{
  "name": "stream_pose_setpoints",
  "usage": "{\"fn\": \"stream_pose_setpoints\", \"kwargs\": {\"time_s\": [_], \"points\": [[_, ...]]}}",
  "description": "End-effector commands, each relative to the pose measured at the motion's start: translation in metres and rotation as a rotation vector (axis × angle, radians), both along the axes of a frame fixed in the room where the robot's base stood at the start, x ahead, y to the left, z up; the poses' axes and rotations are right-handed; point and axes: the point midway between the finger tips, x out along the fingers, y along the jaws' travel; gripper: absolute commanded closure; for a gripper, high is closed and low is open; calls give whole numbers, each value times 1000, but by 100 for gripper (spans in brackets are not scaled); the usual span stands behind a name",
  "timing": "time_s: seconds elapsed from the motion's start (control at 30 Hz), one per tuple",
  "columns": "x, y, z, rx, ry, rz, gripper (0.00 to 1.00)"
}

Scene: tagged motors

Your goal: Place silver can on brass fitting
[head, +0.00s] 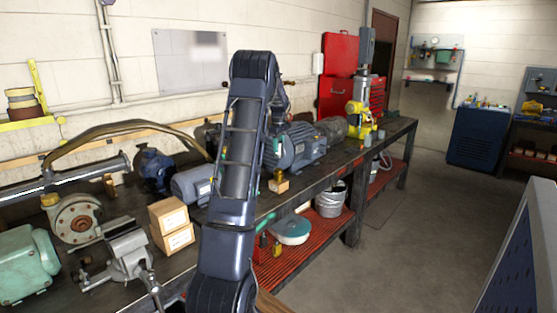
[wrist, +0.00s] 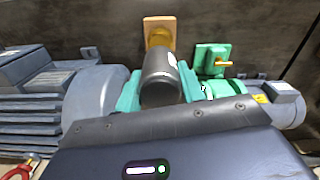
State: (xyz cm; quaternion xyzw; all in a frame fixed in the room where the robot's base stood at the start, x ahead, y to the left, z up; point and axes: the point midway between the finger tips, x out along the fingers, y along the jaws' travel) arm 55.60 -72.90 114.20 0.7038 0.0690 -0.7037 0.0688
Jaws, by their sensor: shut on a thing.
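My gripper (wrist: 160,92) has teal fingers shut on the silver can (wrist: 160,75), which looks dark grey here. The can shows between the fingers in the wrist view. The brass fitting (wrist: 157,40) sits on a small wooden block (wrist: 160,22), just past the can in that picture; the can's end overlaps its lower part, so I cannot tell whether they touch. In the head view the brass fitting (head: 279,176) stands on its block near the bench's front edge, right of my arm. My arm hides most of the gripper and the can there.
A green block with a brass pin (wrist: 211,58) stands close right of the can. A large finned motor (head: 295,146) is behind the fitting, and a smaller grey motor (head: 193,186) is to the left. Cardboard boxes (head: 171,225) and a vise (head: 125,255) occupy the near bench.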

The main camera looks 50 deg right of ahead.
Motion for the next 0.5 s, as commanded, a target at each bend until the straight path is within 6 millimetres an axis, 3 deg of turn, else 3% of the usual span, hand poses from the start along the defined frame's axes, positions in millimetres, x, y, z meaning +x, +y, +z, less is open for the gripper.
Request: {"fn": "stream_pose_setpoints", "kwargs": {"time_s": [0.1, 0.37, 0.5], "points": [[0, 0, -16, 2, 1, 0, 85], [0, 0, -31, 1, 1, 1, 85], [0, 0, -50, 2, 1, 2, 85]]}}
